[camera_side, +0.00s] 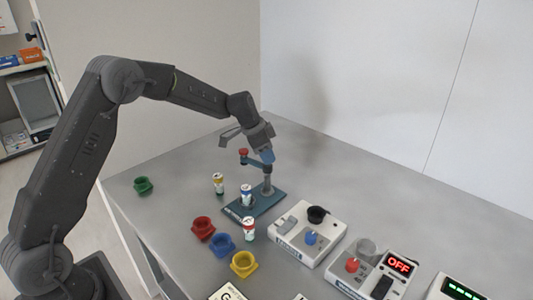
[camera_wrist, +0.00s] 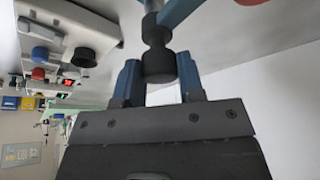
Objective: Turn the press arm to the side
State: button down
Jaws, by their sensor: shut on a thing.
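The press stands on a blue-green base plate (camera_side: 238,210) on the grey table, with a grey post (camera_side: 267,182) near its right end. The press arm (camera_side: 254,162) reaches left from the post top to a red knob (camera_side: 243,152). My gripper (camera_side: 267,156) is over the post, pointing down. In the wrist view, its blue fingers (camera_wrist: 159,80) are on either side of a dark round knob (camera_wrist: 158,60) at the post end of the arm, shut on it. A blue-labelled vial (camera_side: 246,194) stands on the base plate, left of the post.
A yellow-banded vial (camera_side: 218,183) and a red-capped vial (camera_side: 249,229) stand nearby. Green (camera_side: 143,186), red (camera_side: 203,229), blue (camera_side: 222,244) and yellow (camera_side: 243,265) cups are left and in front. White devices (camera_side: 308,234) stand to the right. The table behind the press is clear.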

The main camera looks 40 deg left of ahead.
jog(key=c, duration=0.8)
grip_release()
jog(key=shift+o, duration=0.2)
jog(key=v, duration=1.4)
jog(key=shift+w, duration=0.1)
